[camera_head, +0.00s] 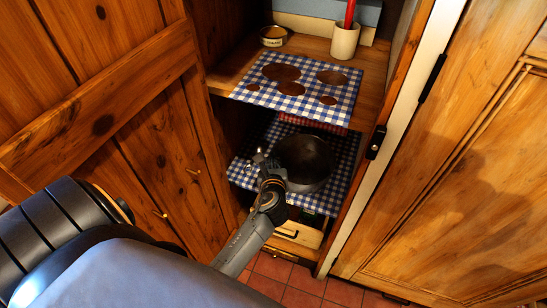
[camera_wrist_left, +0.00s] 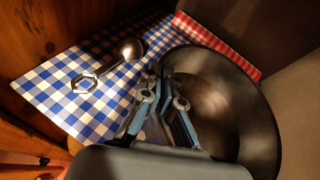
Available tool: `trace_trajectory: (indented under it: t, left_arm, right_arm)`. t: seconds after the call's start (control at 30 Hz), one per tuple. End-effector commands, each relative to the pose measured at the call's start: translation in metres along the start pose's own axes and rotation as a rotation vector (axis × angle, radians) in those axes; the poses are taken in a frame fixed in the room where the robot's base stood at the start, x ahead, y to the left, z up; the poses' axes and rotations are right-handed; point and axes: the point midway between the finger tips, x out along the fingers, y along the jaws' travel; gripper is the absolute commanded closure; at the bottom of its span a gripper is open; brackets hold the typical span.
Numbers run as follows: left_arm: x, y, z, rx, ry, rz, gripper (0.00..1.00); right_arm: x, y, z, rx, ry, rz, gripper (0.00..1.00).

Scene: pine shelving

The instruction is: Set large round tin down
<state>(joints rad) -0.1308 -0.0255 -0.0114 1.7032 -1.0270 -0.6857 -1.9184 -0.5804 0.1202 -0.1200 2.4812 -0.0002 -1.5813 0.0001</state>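The large round tin (camera_head: 312,160) is dark and wide. It is at the lower shelf, over the blue-and-white checked cloth (camera_head: 246,172); I cannot tell whether its base touches the cloth. It fills the right of the left wrist view (camera_wrist_left: 232,105), open side towards the camera. My left gripper (camera_head: 271,166) is at the tin's near left edge. In the left wrist view its fingertips (camera_wrist_left: 163,76) are close together with the tin's rim between them, so it looks shut on the rim. The fingers hide that part of the rim. My right gripper is not in view.
A metal spoon-like utensil (camera_wrist_left: 130,50) lies on the cloth left of the tin. The upper shelf, with a checked cloth (camera_head: 322,78) with brown round patches, hangs above. It holds a small can (camera_head: 273,36) and a white cup (camera_head: 345,40). Wooden cabinet sides flank the opening.

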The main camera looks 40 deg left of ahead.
Motion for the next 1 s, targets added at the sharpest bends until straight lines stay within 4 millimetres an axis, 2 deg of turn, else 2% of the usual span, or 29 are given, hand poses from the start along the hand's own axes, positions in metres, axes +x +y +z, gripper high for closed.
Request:
trace_trajectory:
  t: [0.07, 0.17, 0.2, 0.57, 0.67, 0.9, 1.0]
  left_arm:
    - [0.001, 0.000, -0.002, 0.001, 0.000, 0.000, 0.96]
    - [0.001, 0.000, -0.002, 0.000, 0.000, 0.000, 0.76]
    - [0.001, 0.000, -0.002, 0.000, 0.000, 0.000, 0.72]
    - [-0.003, 0.000, 0.001, 0.001, 0.002, 0.000, 0.72]
    - [-0.017, 0.000, 0.001, 0.001, 0.003, -0.001, 0.72]
    - [-0.069, 0.000, 0.002, 0.000, 0.004, 0.000, 0.72]
    - [-0.088, 0.000, 0.001, 0.001, 0.003, -0.001, 0.72]
  right_arm:
    - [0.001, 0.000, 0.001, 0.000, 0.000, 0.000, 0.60]
    - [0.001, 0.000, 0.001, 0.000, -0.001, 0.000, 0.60]
    - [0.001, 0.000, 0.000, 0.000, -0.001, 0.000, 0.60]
    - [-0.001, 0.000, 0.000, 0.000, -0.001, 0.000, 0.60]
    - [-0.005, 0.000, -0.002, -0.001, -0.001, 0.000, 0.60]
    - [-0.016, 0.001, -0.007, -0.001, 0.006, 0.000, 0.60]
    - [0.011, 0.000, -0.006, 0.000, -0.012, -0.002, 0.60]
